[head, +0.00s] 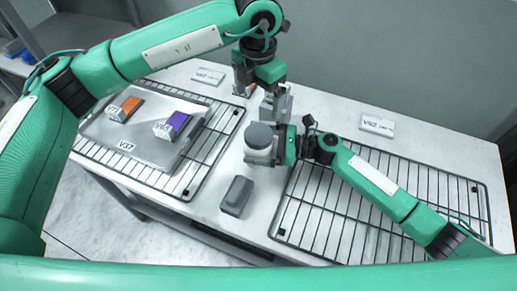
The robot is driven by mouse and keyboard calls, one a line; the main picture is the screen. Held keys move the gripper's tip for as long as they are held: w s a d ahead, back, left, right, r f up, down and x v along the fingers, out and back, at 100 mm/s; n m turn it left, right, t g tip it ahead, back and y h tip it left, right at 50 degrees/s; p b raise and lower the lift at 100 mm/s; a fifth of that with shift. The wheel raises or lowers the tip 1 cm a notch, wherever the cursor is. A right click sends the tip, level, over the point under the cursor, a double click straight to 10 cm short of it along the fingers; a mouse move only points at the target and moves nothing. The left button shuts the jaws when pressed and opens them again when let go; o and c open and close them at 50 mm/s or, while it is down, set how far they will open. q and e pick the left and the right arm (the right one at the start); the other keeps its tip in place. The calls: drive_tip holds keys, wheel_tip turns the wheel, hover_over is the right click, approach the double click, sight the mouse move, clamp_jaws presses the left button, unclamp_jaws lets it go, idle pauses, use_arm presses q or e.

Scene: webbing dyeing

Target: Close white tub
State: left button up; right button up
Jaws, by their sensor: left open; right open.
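The white tub (261,157) stands near the middle of the table, between the two wire racks. A round dark grey top (259,135) sits over its body; I cannot tell whether it is fully seated. My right gripper (276,150) reaches in from the right at the tub's side, with its jaws open; whether they touch the tub is unclear. My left gripper (277,110) points down just behind and to the right of the tub, higher than the right one. It is open, and its fingertips are partly hidden.
A dark grey block (236,196) lies in front of the tub. The right rack (330,225) is empty. Label cards (377,124) stand at the back.

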drive_tip(key=d+b, duration=0.1)
drive_tip(key=d, duration=0.3)
drive_tip(key=s+d+b, duration=0.1)
drive_tip(key=d, duration=0.3)
drive_tip(key=d+b, duration=0.1)
drive_tip(key=d, duration=0.3)
drive_tip(key=shift+s+d+f, duration=0.1)
drive_tip(key=shift+s+f, duration=0.05)
drive_tip(key=shift+s, duration=0.2)
use_arm(q)
drive_tip(key=shift+f, duration=1.75)
use_arm(e)
drive_tip(key=shift+d, duration=0.65)
drive_tip(key=shift+s, duration=0.1)
